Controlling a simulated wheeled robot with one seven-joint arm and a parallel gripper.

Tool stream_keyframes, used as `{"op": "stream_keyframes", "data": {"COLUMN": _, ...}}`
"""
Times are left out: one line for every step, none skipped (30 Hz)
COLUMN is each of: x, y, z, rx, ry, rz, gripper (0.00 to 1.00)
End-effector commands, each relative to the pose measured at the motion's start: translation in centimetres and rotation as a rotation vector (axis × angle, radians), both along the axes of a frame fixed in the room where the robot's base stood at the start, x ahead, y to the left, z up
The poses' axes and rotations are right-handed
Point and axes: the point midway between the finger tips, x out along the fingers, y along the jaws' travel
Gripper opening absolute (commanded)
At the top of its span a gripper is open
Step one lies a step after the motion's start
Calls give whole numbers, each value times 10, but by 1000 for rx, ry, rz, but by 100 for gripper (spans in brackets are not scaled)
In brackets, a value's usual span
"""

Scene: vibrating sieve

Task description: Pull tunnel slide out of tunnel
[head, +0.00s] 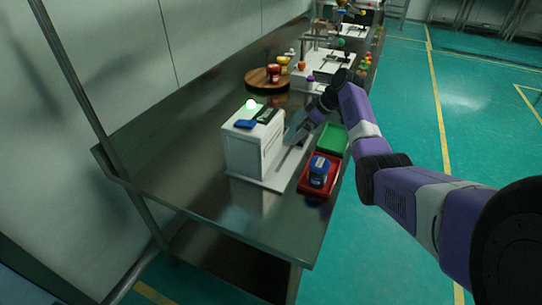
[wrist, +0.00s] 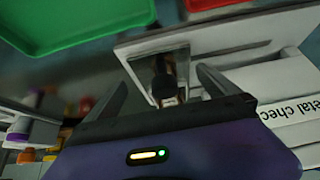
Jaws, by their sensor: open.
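The tunnel is a white box-shaped metal checker (head: 250,148) on the steel table; its side with partial lettering (wrist: 292,112) shows at the right in the wrist view. A pale base plate (head: 262,183) extends from it toward the table's front edge. My gripper (head: 296,132) is beside the box's right face. In the wrist view my gripper (wrist: 161,78) is open, its fingers apart on either side of a dark knob (wrist: 163,86), which seems to be the tunnel slide's handle. Contact cannot be told. The rest of the slide is mostly hidden.
A red tray (head: 304,187) with a blue object (head: 319,172) and a green tray (head: 333,139) lie along the front edge. A round wooden board (head: 257,84) with jars stands farther back. The table left of the box is clear.

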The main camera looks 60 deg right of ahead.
Motion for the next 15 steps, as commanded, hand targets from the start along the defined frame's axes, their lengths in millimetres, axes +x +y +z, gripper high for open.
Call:
{"op": "stream_keyframes", "data": {"x": -2, "y": 0, "z": 5, "rx": 0, "ry": 0, "rz": -1, "gripper": 100}}
{"op": "stream_keyframes", "data": {"x": -3, "y": -1, "z": 7, "rx": 0, "ry": 0, "rz": -1, "gripper": 100}}
{"op": "stream_keyframes", "data": {"x": -4, "y": -1, "z": 11, "rx": 0, "ry": 0, "rz": -1, "gripper": 100}}
{"op": "stream_keyframes", "data": {"x": -6, "y": -1, "z": 13, "rx": 0, "ry": 0, "rz": -1, "gripper": 100}}
{"op": "stream_keyframes", "data": {"x": -7, "y": -1, "z": 16, "rx": 0, "ry": 0, "rz": -1, "gripper": 100}}
{"op": "stream_keyframes", "data": {"x": -9, "y": -1, "z": 19, "rx": 1, "ry": 0, "rz": -1, "gripper": 100}}
{"op": "stream_keyframes", "data": {"x": -11, "y": -1, "z": 21, "rx": 1, "ry": 0, "rz": -1, "gripper": 100}}
{"op": "stream_keyframes", "data": {"x": -12, "y": -1, "z": 24, "rx": 1, "ry": 0, "rz": -1, "gripper": 100}}
{"op": "stream_keyframes", "data": {"x": -14, "y": -1, "z": 27, "rx": 1, "ry": 0, "rz": -1, "gripper": 100}}
{"op": "stream_keyframes", "data": {"x": -15, "y": -2, "z": 29, "rx": -1, "ry": 0, "rz": -1, "gripper": 100}}
{"op": "stream_keyframes", "data": {"x": -17, "y": -2, "z": 32, "rx": -1, "ry": 0, "rz": -1, "gripper": 100}}
{"op": "stream_keyframes", "data": {"x": -18, "y": -2, "z": 35, "rx": -1, "ry": 0, "rz": -1, "gripper": 100}}
{"op": "stream_keyframes", "data": {"x": -20, "y": -2, "z": 37, "rx": -1, "ry": 0, "rz": -1, "gripper": 100}}
{"op": "stream_keyframes", "data": {"x": -21, "y": -2, "z": 39, "rx": -1, "ry": 0, "rz": -1, "gripper": 100}}
{"op": "stream_keyframes", "data": {"x": -23, "y": -2, "z": 42, "rx": -1, "ry": 0, "rz": -1, "gripper": 100}}
